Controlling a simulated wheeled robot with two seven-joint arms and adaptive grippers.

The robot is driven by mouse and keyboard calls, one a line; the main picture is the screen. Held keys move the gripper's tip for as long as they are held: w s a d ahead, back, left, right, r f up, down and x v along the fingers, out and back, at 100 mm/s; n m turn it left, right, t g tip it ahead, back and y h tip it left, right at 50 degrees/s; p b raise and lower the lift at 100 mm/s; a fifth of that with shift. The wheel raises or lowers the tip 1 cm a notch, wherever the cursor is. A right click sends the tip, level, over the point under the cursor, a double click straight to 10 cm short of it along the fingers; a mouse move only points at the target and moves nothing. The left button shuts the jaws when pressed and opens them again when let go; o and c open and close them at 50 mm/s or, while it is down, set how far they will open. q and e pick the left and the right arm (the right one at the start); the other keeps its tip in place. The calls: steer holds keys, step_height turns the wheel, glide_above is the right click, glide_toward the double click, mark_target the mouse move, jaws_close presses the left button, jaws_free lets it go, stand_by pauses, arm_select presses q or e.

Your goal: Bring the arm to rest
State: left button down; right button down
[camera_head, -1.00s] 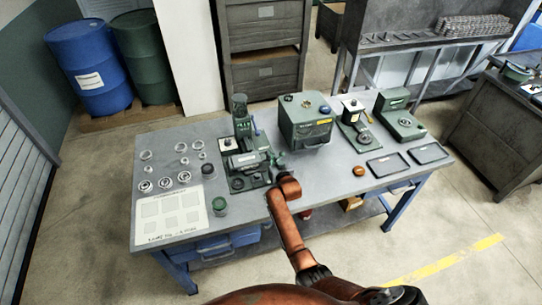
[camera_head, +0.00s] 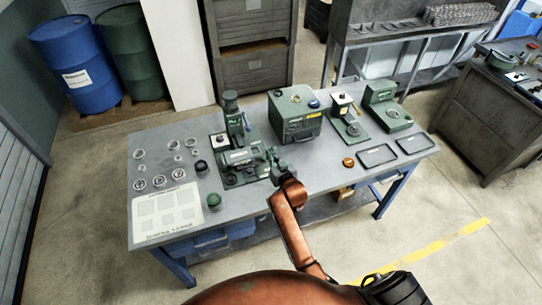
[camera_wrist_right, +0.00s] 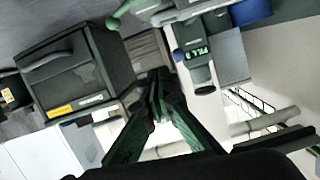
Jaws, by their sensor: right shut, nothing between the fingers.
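My right arm, orange-brown, reaches up from the bottom of the head view to the front edge of the grey workbench (camera_head: 310,185). Its gripper (camera_head: 279,163) is small there, just right of the green ring grinder (camera_head: 240,160); whether it touches the grinder cannot be told. In the right wrist view the dark green fingers (camera_wrist_right: 157,84) come together at the tips, shut with nothing between them. My left gripper is not in view.
A green box-shaped machine (camera_head: 295,115) stands behind the gripper. Two smaller green devices and two dark trays (camera_head: 377,156) are to the right, with an orange knob (camera_head: 348,162). Several metal rings and a white sheet (camera_head: 166,211) lie at the left. Open floor lies before the bench.

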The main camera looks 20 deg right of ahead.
steer(key=shift+s+r, duration=0.1)
steer(key=shift+s, duration=0.25)
stand_by(0.3)
